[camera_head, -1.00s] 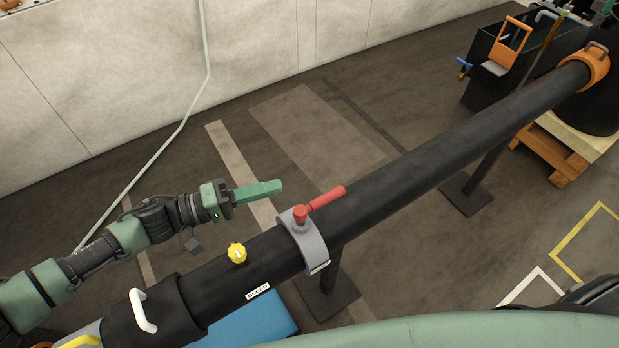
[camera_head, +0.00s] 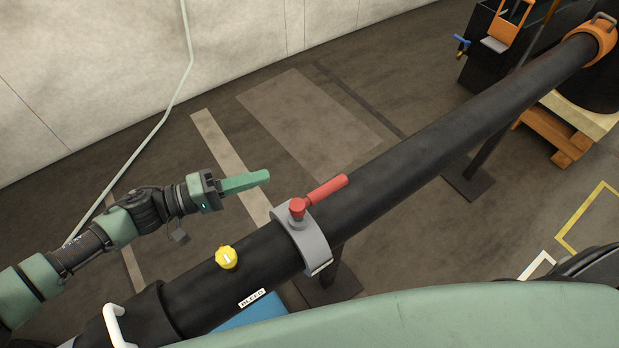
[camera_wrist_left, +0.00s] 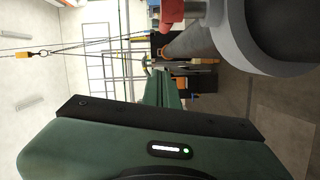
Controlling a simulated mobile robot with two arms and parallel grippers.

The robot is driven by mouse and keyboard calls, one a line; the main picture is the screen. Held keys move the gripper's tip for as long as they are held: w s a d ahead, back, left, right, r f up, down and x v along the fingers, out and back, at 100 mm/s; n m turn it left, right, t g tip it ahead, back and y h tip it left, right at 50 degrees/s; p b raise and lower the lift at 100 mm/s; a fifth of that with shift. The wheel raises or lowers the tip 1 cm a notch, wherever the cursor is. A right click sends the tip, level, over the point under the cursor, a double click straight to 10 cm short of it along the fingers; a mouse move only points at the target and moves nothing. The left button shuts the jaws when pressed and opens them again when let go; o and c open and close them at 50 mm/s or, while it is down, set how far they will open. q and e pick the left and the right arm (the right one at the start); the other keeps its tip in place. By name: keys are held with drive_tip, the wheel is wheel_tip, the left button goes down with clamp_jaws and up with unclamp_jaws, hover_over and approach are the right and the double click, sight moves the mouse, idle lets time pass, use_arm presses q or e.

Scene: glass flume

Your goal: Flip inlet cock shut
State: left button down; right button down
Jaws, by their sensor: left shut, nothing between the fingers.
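A red lever cock (camera_head: 321,193) stands on a grey collar (camera_head: 305,246) around the long black pipe. Its handle points up and right, roughly along the pipe. My left gripper (camera_head: 266,175) is shut and empty, with its green fingers beside the pipe on the wall side. The fingertips are left of the red lever and apart from it. In the left wrist view the shut fingers (camera_wrist_left: 164,82) point away from the camera. Part of the red lever (camera_wrist_left: 172,12) and the grey collar (camera_wrist_left: 268,32) show at the top there. My right gripper is out of view.
A yellow knob (camera_head: 226,257) sits on the pipe (camera_head: 420,138) left of the collar, near a small white label (camera_head: 252,298). A blue-handled cock (camera_head: 461,42) is on a dark tank at the upper right.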

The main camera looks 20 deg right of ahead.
sight(319, 195)
use_arm(q)
drive_tip(key=d, duration=0.3)
drive_tip(key=s+d+p, duration=0.1)
drive_tip(key=d, duration=0.3)
drive_tip(key=s+d+f+p, duration=0.1)
drive_tip(key=d, duration=0.3)
drive_tip(key=shift+s+d+f, duration=0.1)
drive_tip(key=shift+s, duration=0.15)
drive_tip(key=shift+f, duration=0.1)
